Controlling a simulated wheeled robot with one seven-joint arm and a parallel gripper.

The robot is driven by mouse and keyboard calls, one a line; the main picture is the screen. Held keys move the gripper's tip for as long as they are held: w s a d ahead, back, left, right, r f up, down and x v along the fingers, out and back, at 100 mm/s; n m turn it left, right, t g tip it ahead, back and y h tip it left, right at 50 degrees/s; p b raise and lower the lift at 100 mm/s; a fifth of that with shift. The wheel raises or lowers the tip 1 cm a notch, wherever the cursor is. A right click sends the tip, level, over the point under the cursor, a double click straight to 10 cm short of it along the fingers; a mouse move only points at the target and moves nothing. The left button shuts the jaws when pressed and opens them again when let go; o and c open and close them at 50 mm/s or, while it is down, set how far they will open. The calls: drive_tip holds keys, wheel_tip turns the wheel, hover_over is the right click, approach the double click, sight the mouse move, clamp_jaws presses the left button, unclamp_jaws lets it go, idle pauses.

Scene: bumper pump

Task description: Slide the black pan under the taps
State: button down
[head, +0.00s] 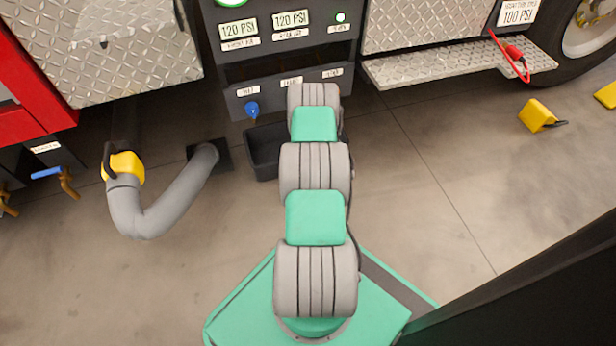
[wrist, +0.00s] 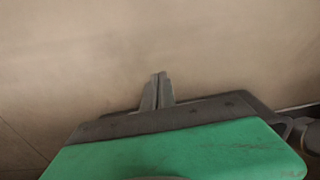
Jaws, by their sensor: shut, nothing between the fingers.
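The black pan (head: 262,158) is on the floor below the front of the dark gauge panel. My arm hides its right part in the head view. A tap with a blue handle (head: 252,108) hangs from the panel's lower left, just above the pan's back left. Any taps farther right are hidden behind my arm. My gripper (wrist: 158,76) shows in the wrist view with its two fingers together and nothing between them. It is hidden in the head view, and I cannot tell its distance from the pan.
A grey hose (head: 150,215) with a yellow end curves on the floor to the left. Brass taps (head: 68,183) stand at the far left. A metal step (head: 450,68) juts out at the right. A yellow chock (head: 537,115) lies by the wheel.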

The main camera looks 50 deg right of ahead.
wheel_tip(320, 180, up, 10)
drive_tip(key=p, duration=0.6)
idle(0.5)
drive_tip(key=shift+f, duration=0.1)
